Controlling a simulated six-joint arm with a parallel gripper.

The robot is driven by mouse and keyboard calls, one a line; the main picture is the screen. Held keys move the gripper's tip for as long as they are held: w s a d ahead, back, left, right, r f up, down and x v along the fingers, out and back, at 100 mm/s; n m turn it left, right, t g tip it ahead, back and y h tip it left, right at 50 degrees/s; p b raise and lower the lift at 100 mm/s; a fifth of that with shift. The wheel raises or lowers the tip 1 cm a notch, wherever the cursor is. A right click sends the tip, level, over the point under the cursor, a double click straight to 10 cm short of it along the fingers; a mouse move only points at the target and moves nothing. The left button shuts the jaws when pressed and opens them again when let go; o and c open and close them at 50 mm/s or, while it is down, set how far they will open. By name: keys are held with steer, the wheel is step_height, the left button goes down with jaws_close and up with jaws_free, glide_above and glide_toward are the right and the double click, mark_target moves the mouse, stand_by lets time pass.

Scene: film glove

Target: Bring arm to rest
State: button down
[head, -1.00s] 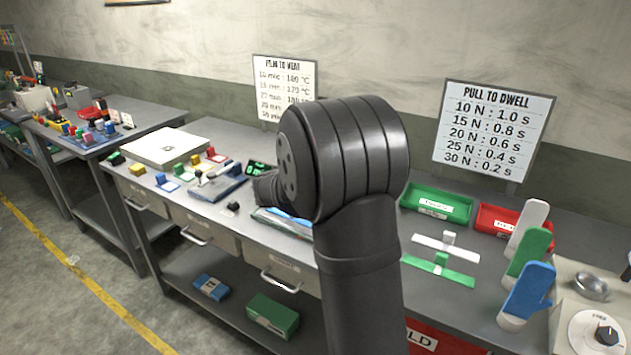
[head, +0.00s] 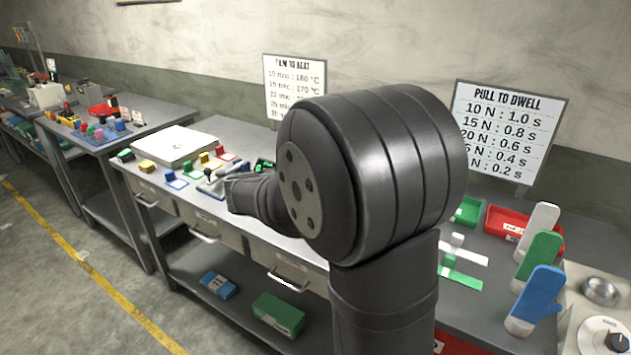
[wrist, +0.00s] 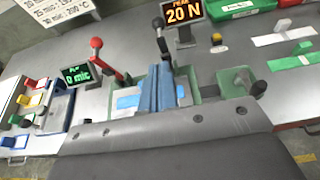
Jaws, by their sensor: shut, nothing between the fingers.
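My arm fills the middle of the head view, with a large dark joint close to the camera. My gripper (head: 236,193) shows at the left of that joint, small and dark, above the workbench and seen in front of the small devices on it. It is shut and holds nothing. In the wrist view, the broad grey shape along the bottom is part of my own arm. Beyond it a blue upright piece (wrist: 158,88) stands between green parts on the bench; I cannot tell its exact shape.
Three hand forms, white, green (head: 538,255) and blue (head: 536,300), stand at right, near a dial (head: 604,336). A red bin (head: 510,228) and a green bin (head: 467,211) lie behind. Displays (wrist: 183,12) and a red-knobbed lever (wrist: 97,43) rise from the bench.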

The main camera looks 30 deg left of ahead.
steer(key=shift+r+v, duration=0.15)
steer(key=shift+v, duration=0.6)
steer(key=shift+r+v, duration=0.15)
steer(key=shift+v, duration=0.55)
steer(key=shift+w, duration=0.15)
steer(key=x, duration=1.3)
steer(key=shift+f, duration=0.3)
